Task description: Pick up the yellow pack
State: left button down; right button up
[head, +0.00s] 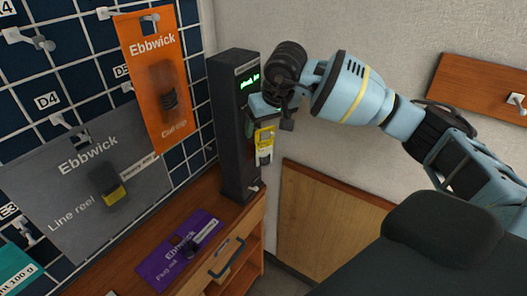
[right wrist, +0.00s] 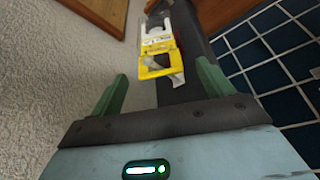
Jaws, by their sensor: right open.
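The yellow pack (head: 264,146), yellow and white, shows beside the dark upright tower in the head view, its upper part partly hidden by my right gripper (head: 267,120). In the right wrist view the yellow pack (right wrist: 158,52) lies ahead, beyond the green fingertips of my right gripper (right wrist: 161,90). The fingers are wide apart with nothing between them, and the pack's near yellow end is roughly centred in front of the gap. I cannot tell how it is supported. My left gripper is not in view.
The dark tower (head: 232,130) with a green display stands close beside the pack. An orange card (head: 148,60) and a grey card (head: 60,200) hang on the blue tiled board. A purple card (head: 172,257) lies on the wooden cabinet. Bare wall lies right of the pack.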

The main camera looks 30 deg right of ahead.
aim_at(264, 140)
jog(key=shift+x, duration=0.95)
jog(key=f, duration=0.4)
jog(key=shift+w+f+p, duration=0.2)
jog(key=shift+w+p, duration=0.1)
jog(key=shift+w, duration=0.05)
jog(key=shift+w+d+f, duration=0.1)
jog(key=shift+f, duration=0.1)
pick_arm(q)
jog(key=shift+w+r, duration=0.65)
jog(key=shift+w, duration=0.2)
pick_arm(e)
jog(key=shift+c, duration=0.3)
jog(key=c, duration=1.1)
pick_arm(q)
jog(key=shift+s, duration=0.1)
pick_arm(e)
jog(key=shift+r, duration=0.1)
